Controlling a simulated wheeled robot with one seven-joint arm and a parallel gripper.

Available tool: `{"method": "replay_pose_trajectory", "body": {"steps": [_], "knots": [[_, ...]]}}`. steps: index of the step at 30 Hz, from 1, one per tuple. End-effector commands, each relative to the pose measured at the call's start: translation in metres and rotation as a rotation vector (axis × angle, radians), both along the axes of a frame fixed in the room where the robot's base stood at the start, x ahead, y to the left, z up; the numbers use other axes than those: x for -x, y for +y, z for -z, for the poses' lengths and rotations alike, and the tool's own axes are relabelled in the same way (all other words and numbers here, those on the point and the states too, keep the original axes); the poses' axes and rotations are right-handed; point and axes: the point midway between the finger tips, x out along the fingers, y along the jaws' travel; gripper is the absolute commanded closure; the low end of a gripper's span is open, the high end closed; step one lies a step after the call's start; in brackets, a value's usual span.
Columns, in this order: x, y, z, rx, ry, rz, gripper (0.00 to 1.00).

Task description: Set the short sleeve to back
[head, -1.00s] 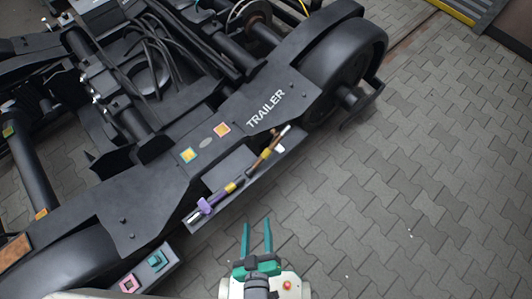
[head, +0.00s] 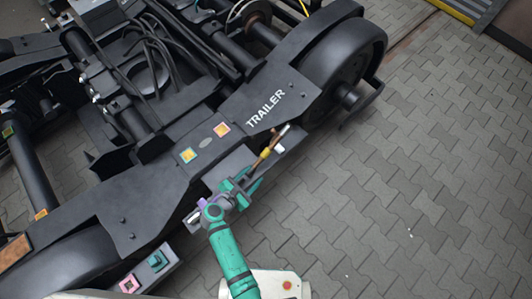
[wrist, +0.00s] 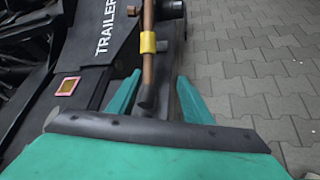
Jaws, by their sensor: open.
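A brown rod (head: 274,140) with a yellow band (head: 265,152) and a pale upper end leans along the ledge beside the TRAILER frame. In the wrist view the brown rod (wrist: 149,65) and its yellow band (wrist: 148,43) run upward, with a dark curved lower end between my fingers. A second, purple piece (head: 204,203) lies lower left on the same ledge, mostly hidden by my arm. I cannot tell which part is the short sleeve. My gripper (head: 249,179) is open over the ledge, one finger either side of the brown rod's lower end in the wrist view; contact is unclear.
The black bogie frame (head: 150,190) rises just left of the ledge. A wheel (head: 345,60) stands at upper right. Orange and yellow square plates (head: 188,155) mark the frame. Pink and teal blocks (head: 157,261) sit at lower left. Paving (head: 430,200) to the right is clear.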

Motion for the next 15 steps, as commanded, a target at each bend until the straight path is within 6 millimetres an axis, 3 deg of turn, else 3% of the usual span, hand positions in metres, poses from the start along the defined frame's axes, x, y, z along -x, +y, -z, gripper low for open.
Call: {"method": "replay_pose_trajectory", "body": {"steps": [3, 6, 15], "knots": [[-0.023, 0.003, -0.016, 0.136, 0.002, -0.016, 0.54], [-0.031, 0.005, -0.024, 0.199, 0.004, -0.019, 0.54], [-0.053, -0.01, -0.017, 0.221, 0.006, -0.017, 0.54]]}}
